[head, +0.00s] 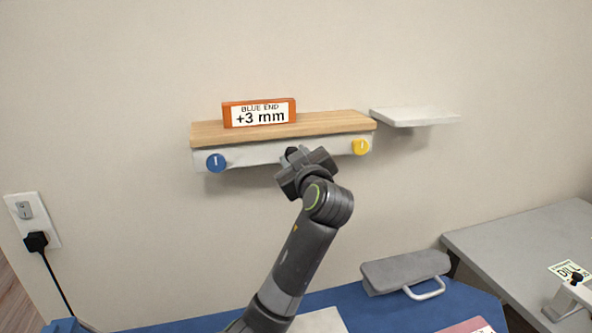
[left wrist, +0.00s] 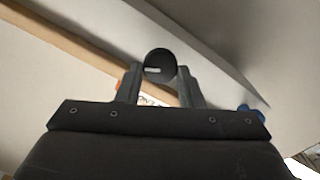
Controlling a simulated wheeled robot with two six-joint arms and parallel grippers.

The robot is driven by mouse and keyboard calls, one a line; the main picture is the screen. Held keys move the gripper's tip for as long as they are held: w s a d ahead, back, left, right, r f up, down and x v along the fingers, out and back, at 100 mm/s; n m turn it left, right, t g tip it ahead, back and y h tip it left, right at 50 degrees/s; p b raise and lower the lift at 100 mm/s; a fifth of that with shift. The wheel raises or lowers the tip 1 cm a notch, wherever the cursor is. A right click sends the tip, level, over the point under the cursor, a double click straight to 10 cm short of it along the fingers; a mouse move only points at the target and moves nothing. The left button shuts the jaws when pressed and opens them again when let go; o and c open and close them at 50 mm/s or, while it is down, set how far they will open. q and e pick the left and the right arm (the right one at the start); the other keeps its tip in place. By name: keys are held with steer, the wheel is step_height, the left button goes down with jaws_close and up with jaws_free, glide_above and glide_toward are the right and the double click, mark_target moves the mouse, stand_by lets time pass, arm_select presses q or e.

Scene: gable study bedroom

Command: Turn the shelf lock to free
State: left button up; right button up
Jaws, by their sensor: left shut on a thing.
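The wall shelf (head: 285,129) has a wooden top and a pale front rail (head: 248,155). A blue knob (head: 216,162) is at the rail's left end and a yellow knob (head: 361,147) at its right end. My left gripper (head: 293,158) is at the middle of the rail and hides what is behind it. In the left wrist view, a round black knob (left wrist: 160,65) with a short white mark, seemingly the shelf lock, sits between the fingertips of my left gripper (left wrist: 160,77), which is shut on it. My right gripper is not in view.
An orange block labelled "BLUE END +3 mm" (head: 259,113) stands on the shelf. A small white shelf (head: 415,117) is at right. A blue surface (head: 385,312) below bears a grey handled tool (head: 405,271). A grey table (head: 525,240) is at right. A plugged socket (head: 33,221) is at left.

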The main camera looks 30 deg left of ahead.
arm_select(q)
steer(key=n+b, duration=1)
steer(key=n, duration=0.2)
steer(key=shift+s+a, duration=0.1)
steer(key=shift+n, duration=0.3)
stand_by(0.3)
steer(key=o, duration=0.7)
steer(key=shift+o, duration=1.3)
steer(key=shift+w+f, duration=0.15)
steer(key=shift+w, duration=0.05)
